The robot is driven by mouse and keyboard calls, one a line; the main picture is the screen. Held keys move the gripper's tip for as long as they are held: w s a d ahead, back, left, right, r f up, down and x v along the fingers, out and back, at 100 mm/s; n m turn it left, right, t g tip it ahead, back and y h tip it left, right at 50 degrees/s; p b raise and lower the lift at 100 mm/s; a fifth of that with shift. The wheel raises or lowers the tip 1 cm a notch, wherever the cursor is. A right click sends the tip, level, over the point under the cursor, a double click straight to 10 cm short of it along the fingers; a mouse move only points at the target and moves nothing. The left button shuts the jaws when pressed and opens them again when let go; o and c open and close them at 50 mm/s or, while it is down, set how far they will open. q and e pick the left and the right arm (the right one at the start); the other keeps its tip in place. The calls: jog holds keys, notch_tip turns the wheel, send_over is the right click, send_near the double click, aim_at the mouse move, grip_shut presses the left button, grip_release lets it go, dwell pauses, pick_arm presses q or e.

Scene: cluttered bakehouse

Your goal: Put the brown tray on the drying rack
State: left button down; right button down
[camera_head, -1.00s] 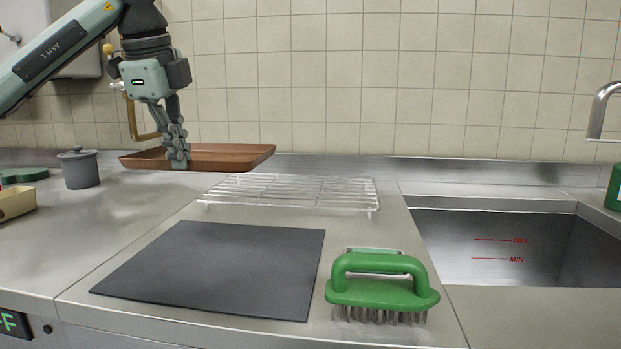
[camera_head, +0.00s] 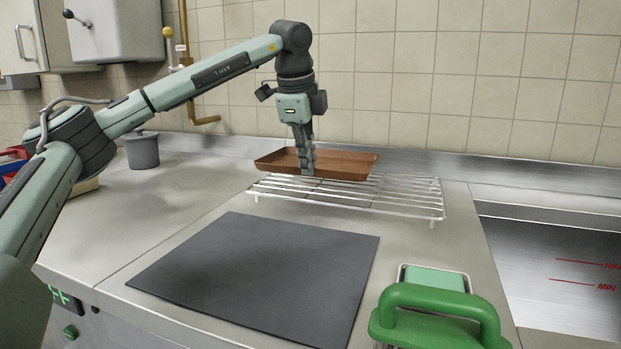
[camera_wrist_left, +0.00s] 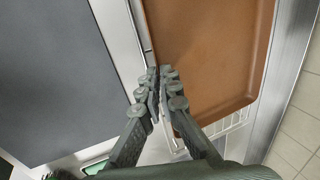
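My left gripper (camera_head: 307,170) is shut on the near long rim of the brown tray (camera_head: 345,165). In the left wrist view the fingertips (camera_wrist_left: 160,76) pinch that rim, and the tray (camera_wrist_left: 208,50) extends to the right of them. The tray looks about level over the back part of the wire drying rack (camera_head: 405,207). I cannot tell whether it touches the wires. Some rack wires show beside the tray in the left wrist view (camera_wrist_left: 232,124). The front and right of the rack are bare. My right gripper is not in view.
A dark grey mat (camera_head: 262,275) lies in front of the rack. A sink (camera_head: 550,260) is at right, a grey lidded pot (camera_head: 142,152) at left. A tiled wall stands behind.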

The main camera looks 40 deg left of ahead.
pick_arm(q)
jog(key=shift+w+f, duration=0.15)
jog(key=shift+w, duration=0.15)
notch_tip(320, 180, down, 3)
jog(key=shift+f, duration=0.45)
jog(key=c, duration=1.7)
grip_release()
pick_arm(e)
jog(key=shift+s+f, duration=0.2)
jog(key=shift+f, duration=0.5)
